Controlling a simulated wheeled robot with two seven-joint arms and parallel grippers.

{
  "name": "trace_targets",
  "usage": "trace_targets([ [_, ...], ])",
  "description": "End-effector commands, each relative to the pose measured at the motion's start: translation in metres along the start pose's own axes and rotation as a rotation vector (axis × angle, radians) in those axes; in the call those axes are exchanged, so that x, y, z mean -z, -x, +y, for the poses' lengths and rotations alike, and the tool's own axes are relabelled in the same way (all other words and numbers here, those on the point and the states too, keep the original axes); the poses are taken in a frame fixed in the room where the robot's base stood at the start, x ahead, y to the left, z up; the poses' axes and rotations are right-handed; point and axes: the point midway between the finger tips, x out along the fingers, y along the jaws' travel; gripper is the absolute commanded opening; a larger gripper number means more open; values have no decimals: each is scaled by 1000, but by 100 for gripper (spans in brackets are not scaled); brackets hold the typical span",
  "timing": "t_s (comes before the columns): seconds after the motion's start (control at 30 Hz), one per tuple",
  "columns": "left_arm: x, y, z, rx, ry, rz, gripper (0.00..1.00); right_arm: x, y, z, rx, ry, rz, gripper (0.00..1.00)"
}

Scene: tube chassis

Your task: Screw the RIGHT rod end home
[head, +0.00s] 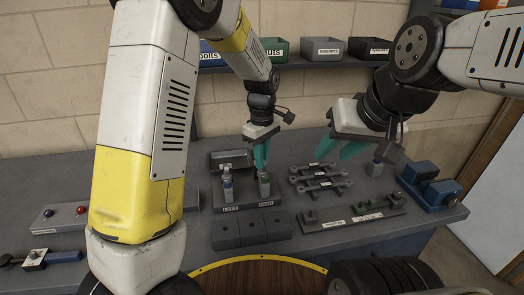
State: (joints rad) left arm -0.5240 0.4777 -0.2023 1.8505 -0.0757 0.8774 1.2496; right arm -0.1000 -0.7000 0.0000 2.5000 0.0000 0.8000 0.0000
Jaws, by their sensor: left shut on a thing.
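A grey stand (246,205) on the bench has two upright pieces, with labels that read LEFT and RIGHT. The left rod end (227,183) stands upright at the LEFT label, with nothing gripping it. The right rod end (264,184) stands upright at the RIGHT label. My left gripper (262,165) comes down from above with its teal fingers shut on the top of the right rod end, which they partly hide. How far its thread is in cannot be told. My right gripper (338,149) is open and empty above the bench, to the right of the stand.
A dark block (251,230) lies in front of the stand. Several linkage bars (320,179) lie to the right, with a labelled fixture (350,215) before them and a blue device (430,184) farther right. Labelled bins (322,48) sit on the back shelf.

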Motion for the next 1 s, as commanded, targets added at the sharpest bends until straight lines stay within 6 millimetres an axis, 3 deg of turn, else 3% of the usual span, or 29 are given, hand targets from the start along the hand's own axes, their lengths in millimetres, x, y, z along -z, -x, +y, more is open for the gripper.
trace_targets([
  [0.3, 0, 1, 1, -2, -14, 0, 0, 0, 0, 0, 0, 0, 0, 37],
  [0.63, 0, 1, 0, -2, -415, 1, 0, 0, 0, 0, 0, 0, 0, 37],
  [1.0, 0, 1, 1, -3, -472, 1, 0, 0, 0, 0, 0, 0, 0, 37],
])
